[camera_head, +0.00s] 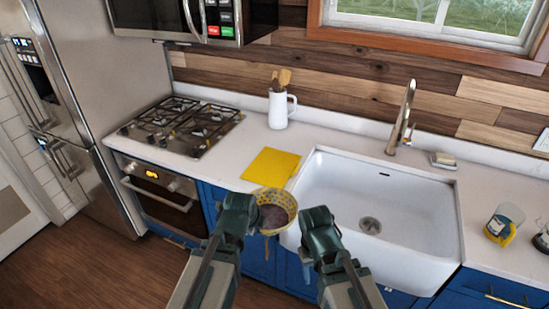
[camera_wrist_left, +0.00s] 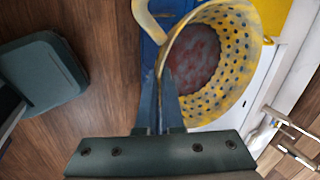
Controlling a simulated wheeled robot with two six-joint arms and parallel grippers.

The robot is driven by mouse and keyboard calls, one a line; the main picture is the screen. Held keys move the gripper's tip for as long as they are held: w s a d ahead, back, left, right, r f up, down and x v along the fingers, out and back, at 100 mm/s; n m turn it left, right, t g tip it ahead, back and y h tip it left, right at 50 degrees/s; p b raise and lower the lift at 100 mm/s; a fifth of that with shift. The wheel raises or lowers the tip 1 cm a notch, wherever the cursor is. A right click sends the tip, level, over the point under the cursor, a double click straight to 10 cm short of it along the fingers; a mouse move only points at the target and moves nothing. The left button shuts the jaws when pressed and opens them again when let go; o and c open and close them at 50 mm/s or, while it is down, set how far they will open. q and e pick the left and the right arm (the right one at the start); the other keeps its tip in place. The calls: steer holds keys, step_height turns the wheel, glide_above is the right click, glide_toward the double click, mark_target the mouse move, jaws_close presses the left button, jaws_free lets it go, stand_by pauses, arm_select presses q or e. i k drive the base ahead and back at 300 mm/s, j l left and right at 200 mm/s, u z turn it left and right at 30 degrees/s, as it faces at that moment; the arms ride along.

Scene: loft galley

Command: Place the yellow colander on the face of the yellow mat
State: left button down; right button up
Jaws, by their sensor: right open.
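The yellow colander (camera_head: 276,203) has a perforated wall and a greyish-red inside, and hangs in the air around the counter's front edge. My left gripper (camera_head: 243,207) is shut on its rim at the left side; in the left wrist view the closed fingers (camera_wrist_left: 162,98) pinch the rim of the colander (camera_wrist_left: 225,60) beside a loop handle. The yellow mat (camera_head: 271,167) lies flat on the counter between stove and sink, just beyond the colander. Nothing lies on its visible face. My right gripper (camera_head: 318,226) is open and empty, in front of the sink.
The white sink (camera_head: 335,182) with a tall faucet (camera_head: 403,115) is right of the mat. The stove (camera_head: 182,124) is to its left. A white pitcher with utensils (camera_head: 280,108) stands behind the mat. A glass jar (camera_head: 503,222) and sponge dish (camera_head: 443,160) are further right.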

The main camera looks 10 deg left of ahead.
mark_target(268, 167)
steer(key=i+l, duration=0.1)
steer(key=i, duration=0.25)
steer(key=i+l, duration=0.1)
steer(key=i, duration=0.3)
steer(key=i+l, duration=0.15)
steer(key=l+u, duration=0.05)
steer(key=l, duration=0.05)
